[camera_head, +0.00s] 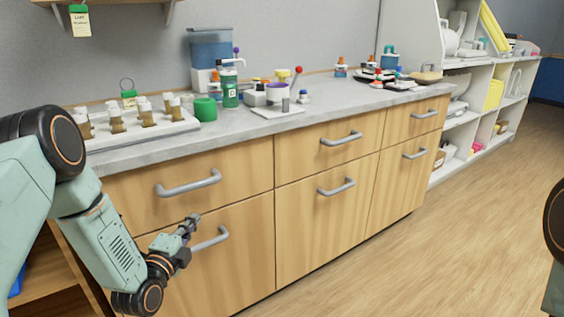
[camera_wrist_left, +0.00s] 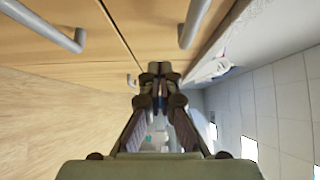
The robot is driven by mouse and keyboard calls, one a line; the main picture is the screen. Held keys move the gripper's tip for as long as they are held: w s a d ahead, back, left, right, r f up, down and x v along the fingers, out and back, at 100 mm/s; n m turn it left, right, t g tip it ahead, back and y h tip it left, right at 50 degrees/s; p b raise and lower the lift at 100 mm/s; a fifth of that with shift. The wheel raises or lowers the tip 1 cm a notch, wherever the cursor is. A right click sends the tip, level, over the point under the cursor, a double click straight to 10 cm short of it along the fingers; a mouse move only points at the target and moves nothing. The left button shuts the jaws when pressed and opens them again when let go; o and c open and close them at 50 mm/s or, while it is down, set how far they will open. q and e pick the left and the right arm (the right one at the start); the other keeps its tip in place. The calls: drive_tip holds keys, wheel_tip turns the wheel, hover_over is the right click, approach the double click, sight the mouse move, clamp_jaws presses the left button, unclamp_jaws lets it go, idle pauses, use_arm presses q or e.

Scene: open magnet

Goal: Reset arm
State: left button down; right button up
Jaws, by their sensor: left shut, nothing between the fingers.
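My left gripper (camera_head: 190,226) is in front of the wooden cabinet (camera_head: 226,170), at the left of the head view. It is shut and empty, beside the lower left handle (camera_head: 211,240); I cannot tell whether it touches that handle. In the left wrist view the fingers of my left gripper (camera_wrist_left: 159,72) come together at the tips with nothing between them. Cabinet handles also show there, at the upper left (camera_wrist_left: 45,27) and top (camera_wrist_left: 194,20). Only a part of my right arm shows at the right edge of the head view; its gripper is out of view.
The grey counter (camera_head: 235,122) holds a rack of brown vials (camera_head: 117,119), a green cup (camera_head: 205,109), a pump bottle (camera_head: 230,90) and a small magnet-like device (camera_head: 278,93). White shelves (camera_head: 463,128) stand at the right. The wooden floor (camera_head: 430,250) in front is clear.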

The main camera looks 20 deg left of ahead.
use_arm(q)
drive_tip(key=s+d+f+n+g+h, duration=0.1)
drive_tip(key=s+d+f+n+g, duration=0.3)
drive_tip(key=s+f+n, duration=0.25)
drive_tip(key=s+d+f+n+g, duration=0.3)
drive_tip(key=s+f+n+g, duration=0.2)
drive_tip(key=f+n, duration=0.25)
drive_tip(key=s+d+f+n+g, duration=0.1)
drive_tip(key=s+d+g, duration=0.1)
drive_tip(key=s, duration=0.7)
drive_tip(key=s+d+f+n+g+p, duration=0.1)
drive_tip(key=s+d+g, duration=0.2)
drive_tip(key=s, duration=0.6)
drive_tip(key=s+d+f+n+g+p, duration=0.1)
drive_tip(key=s+d+g, duration=0.2)
drive_tip(key=s, duration=0.5)
drive_tip(key=shift+s+n+g, duration=0.3)
drive_tip(key=shift+s+g, duration=0.1)
drive_tip(key=shift+g, duration=0.1)
drive_tip(key=shift+d, duration=0.1)
